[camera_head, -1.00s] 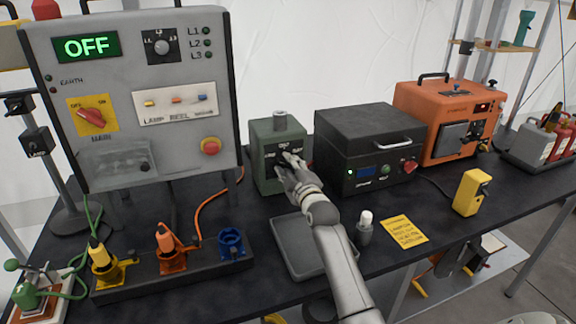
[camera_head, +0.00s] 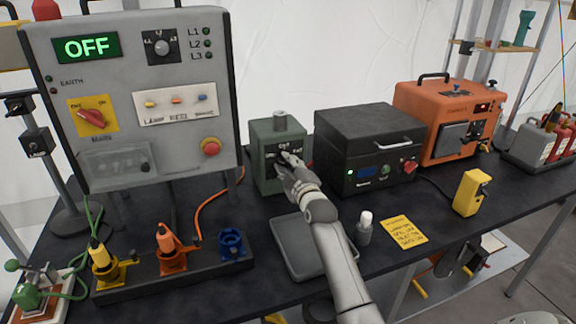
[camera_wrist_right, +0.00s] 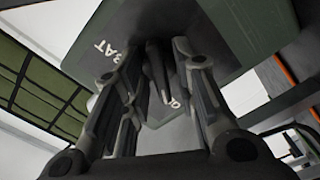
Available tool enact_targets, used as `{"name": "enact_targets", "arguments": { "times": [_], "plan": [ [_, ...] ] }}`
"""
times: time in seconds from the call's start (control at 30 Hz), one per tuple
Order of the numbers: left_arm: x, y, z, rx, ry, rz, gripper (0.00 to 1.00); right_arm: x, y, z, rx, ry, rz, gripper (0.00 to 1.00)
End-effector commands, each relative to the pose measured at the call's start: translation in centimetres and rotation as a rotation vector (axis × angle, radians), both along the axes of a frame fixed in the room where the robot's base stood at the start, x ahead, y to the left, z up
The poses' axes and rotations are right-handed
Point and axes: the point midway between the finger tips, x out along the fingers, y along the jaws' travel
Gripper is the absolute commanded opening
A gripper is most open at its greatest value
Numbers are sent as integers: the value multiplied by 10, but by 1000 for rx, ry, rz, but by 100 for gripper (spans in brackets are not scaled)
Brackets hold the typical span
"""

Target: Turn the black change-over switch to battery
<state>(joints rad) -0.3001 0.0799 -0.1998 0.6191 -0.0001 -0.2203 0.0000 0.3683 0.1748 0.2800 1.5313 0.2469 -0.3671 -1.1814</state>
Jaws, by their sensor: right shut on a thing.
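The green switch box (camera_head: 265,136) stands at the back of the bench, with white lettering on its front face. My right gripper (camera_head: 286,163) is at that face and covers the black change-over switch in the head view. In the right wrist view the black switch lever (camera_wrist_right: 157,66) sits between the two fingers of my right gripper (camera_wrist_right: 155,80), which is shut on it. White "BAT" lettering shows to the left of the lever there, and another partly hidden letter below it. The lever's exact setting is hard to tell. My left gripper is not in view.
A black box (camera_head: 366,142) with a handle stands just right of the switch box. A grey panel (camera_head: 130,60) reading OFF stands left.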

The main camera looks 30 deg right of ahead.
Motion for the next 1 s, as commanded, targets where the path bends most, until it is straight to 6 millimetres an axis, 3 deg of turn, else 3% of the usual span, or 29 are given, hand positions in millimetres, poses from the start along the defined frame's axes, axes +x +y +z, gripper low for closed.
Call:
{"name": "enact_targets", "arguments": {
  "times": [0.27,1.0],
  "plan": [
    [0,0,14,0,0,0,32,0,0,2,164,-36,1,3],
    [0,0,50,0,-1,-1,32,0,1,0,847,-200,0,3]
  ]
}}
